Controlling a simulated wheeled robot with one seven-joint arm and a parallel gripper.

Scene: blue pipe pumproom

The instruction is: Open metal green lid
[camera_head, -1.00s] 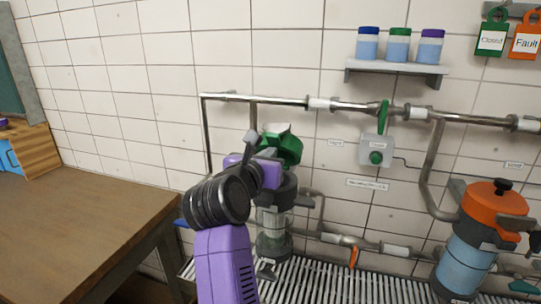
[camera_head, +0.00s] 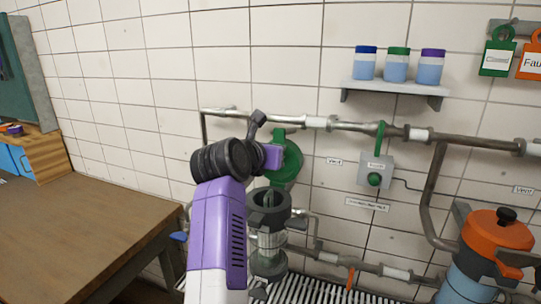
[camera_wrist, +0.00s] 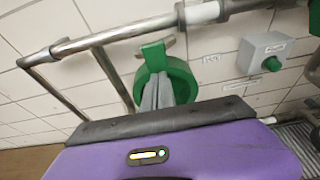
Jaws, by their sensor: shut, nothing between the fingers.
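The green metal lid (camera_head: 289,160) stands swung up, nearly upright, behind the dark rim of its canister (camera_head: 270,203). The canister's round mouth is uncovered and its clear body shows below. My gripper (camera_head: 272,155) is at the lid's left side in the head view, partly hidden by my own wrist. In the wrist view, the grey fingers of my gripper (camera_wrist: 157,92) are together and overlap the inner face of the green lid (camera_wrist: 181,80). I cannot tell whether they touch it. Nothing is between the fingers.
Metal pipes (camera_head: 345,125) run along the tiled wall above the lid. A grey box with a green button (camera_head: 375,172) is to the right. An orange-lidded canister (camera_head: 497,231) stands far right. A wooden table (camera_head: 80,225) fills the left. A shelf (camera_head: 395,88) holds three jars.

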